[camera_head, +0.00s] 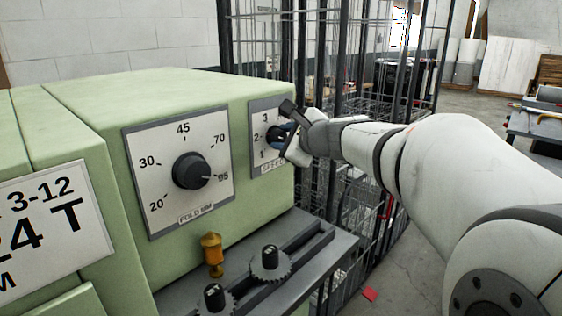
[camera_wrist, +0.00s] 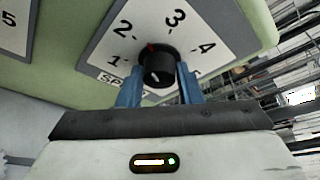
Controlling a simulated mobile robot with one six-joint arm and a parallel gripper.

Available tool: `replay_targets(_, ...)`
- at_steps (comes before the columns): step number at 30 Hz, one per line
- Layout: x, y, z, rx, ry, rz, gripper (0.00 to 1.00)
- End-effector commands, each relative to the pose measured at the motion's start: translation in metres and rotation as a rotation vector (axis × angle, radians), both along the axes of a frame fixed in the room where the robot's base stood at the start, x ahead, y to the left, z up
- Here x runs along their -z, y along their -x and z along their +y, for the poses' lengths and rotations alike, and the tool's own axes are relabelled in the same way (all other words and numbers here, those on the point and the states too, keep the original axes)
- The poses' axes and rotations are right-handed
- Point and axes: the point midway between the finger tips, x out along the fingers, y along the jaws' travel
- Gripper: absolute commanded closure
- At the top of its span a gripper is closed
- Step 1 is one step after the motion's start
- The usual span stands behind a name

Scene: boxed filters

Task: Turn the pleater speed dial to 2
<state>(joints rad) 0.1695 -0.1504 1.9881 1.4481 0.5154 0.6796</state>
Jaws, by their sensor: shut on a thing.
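The speed dial (camera_wrist: 158,68) is a black round knob on a white plate marked SPEED, on a green machine.
A larger FOLD MM dial (camera_head: 192,170) sits left of the speed dial, pointing near 95. Below are a grey ledge (camera_head: 300,262), black knobs (camera_head: 270,258) and a brass fitting (camera_head: 212,252). A wire cage (camera_head: 335,80) stands close behind the machine and my arm.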

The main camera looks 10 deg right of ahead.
Motion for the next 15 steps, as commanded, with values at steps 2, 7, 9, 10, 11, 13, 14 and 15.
replay_targets(2, 0.0055, -0.0003, 0.001, 0.0, 0.043, -0.042, 0.91)
replay_targets(7, 0.0034, 0.0001, 0.0016, 0.0, 0.129, -0.102, 0.91)
replay_targets(9, 0.0024, 0.0001, 0.0017, 0.001, 0.154, -0.121, 0.91)
replay_targets(10, 0.0022, 0.0001, 0.0018, 0.001, 0.165, -0.127, 0.91)
replay_targets(11, 0.0019, 0.0001, 0.0018, 0.0, 0.174, -0.133, 0.91)
replay_targets(13, 0.0008, 0.0001, 0.0018, 0.0, 0.193, -0.147, 0.91)
replay_targets(14, 0.0003, 0.0, 0.0018, 0.0, 0.199, -0.151, 0.91)
replay_targets(15, -0.0003, 0.0, 0.0018, 0.0, 0.207, -0.158, 0.91)
